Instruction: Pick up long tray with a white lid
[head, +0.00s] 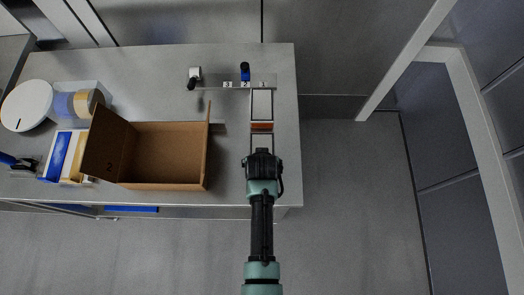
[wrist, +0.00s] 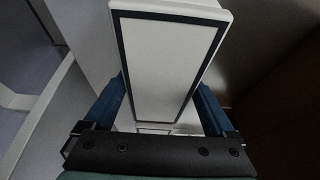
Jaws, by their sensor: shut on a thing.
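The long tray with a white lid (wrist: 168,62) fills the middle of the wrist view. Its lid is flat and white with a dark border line. My gripper (wrist: 158,108) is shut on it, with one blue finger along each long side. In the head view my gripper (head: 262,153) is over the right part of the table, and a pale dark-edged lid (head: 262,142) shows just beyond it. The tray's underside is hidden, so I cannot tell whether it touches the table.
An open cardboard box (head: 165,155) stands left of my gripper. Beyond are an orange strip (head: 262,126), another dark-edged pale piece (head: 262,104) and a strip numbered 3, 2, 1 (head: 213,84). A white-lidded round container (head: 27,105) is far left. The table's right edge is close.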

